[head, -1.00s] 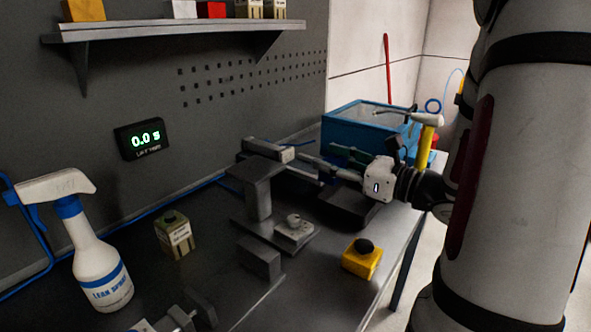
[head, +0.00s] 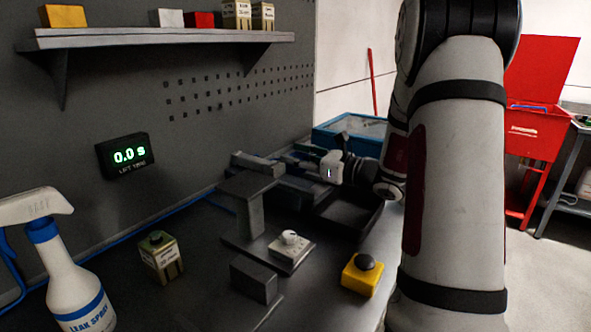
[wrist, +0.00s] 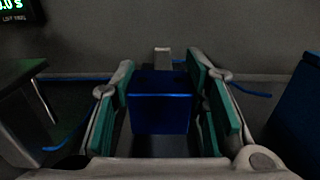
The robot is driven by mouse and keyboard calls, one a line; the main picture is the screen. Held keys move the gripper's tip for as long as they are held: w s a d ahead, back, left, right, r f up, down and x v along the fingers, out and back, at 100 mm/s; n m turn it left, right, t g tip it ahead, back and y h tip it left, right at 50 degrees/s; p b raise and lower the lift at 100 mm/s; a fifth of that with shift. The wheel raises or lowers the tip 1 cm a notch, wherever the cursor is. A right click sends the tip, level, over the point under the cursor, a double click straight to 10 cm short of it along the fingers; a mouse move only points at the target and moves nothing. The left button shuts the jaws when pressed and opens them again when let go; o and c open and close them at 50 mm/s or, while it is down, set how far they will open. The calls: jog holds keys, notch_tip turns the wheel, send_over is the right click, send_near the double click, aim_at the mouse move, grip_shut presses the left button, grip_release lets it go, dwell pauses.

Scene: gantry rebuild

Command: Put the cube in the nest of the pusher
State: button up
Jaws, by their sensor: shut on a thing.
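In the wrist view a dark blue cube (wrist: 160,112) sits between the green-padded fingers of my gripper (wrist: 163,95), which is shut on it. In the head view my gripper (head: 300,153) is at the back of the bench, right of a grey raised stand (head: 248,185). I cannot make out the cube there. A long grey mechanism (head: 255,163) lies behind the stand, near the wall; it may be the pusher. Its nest cannot be made out. A small pale block (wrist: 162,56) shows beyond the cube in the wrist view.
A blue bin (head: 335,136) stands right of my gripper, with a dark tray (head: 348,212) in front. A yellow button box (head: 362,274), a white knob plate (head: 290,250), a dark block (head: 254,281), a green-topped box (head: 160,256) and a spray bottle (head: 72,290) stand forward.

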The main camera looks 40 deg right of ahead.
aim_at(305, 170)
jog(key=shift+w+d, duration=0.15)
jog(key=shift+w, duration=0.35)
jog(key=shift+f+b, duration=0.4)
jog(key=shift+f, duration=1.35)
jog(key=shift+f, duration=0.1)
jog(key=o, duration=1.3)
jog(key=shift+f, duration=0.1)
jog(key=shift+o, duration=0.2)
jog(key=shift+s+d+r, duration=0.1)
jog(key=shift+r, duration=0.1)
jog(key=p+v, duration=0.1)
jog(key=v, duration=1)
jog(key=shift+s, duration=0.4)
